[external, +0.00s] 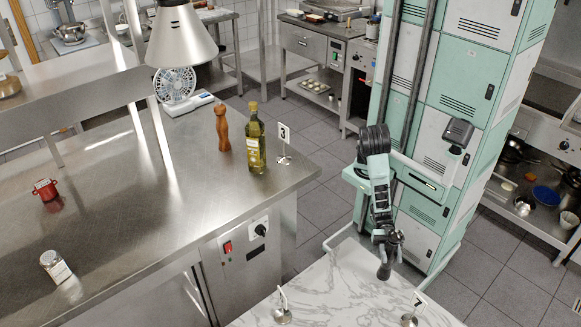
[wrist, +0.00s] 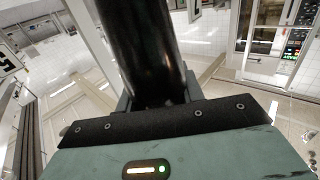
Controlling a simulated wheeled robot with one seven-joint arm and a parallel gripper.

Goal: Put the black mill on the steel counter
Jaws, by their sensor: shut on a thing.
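The black mill (wrist: 142,45) is a glossy dark cylinder that fills the upper middle of the wrist view. My gripper (external: 388,240) is shut on it; the dark mill (external: 384,269) shows small and tilted below the gripper in the external view, by the back right part of the marble table. Its contact with the fingers is mostly hidden. The steel counter (external: 130,205) is the large brushed-metal surface on the left, apart from my gripper and separated from the marble table by a gap.
On the counter stand a wooden mill (external: 222,128), an oil bottle (external: 256,140), a number 3 sign (external: 284,140), a fan (external: 176,86), a red pot (external: 46,190) and a glass shaker (external: 55,266). A lamp (external: 180,38) hangs above. The counter's middle is clear. The marble table (external: 345,290) holds sign stands.

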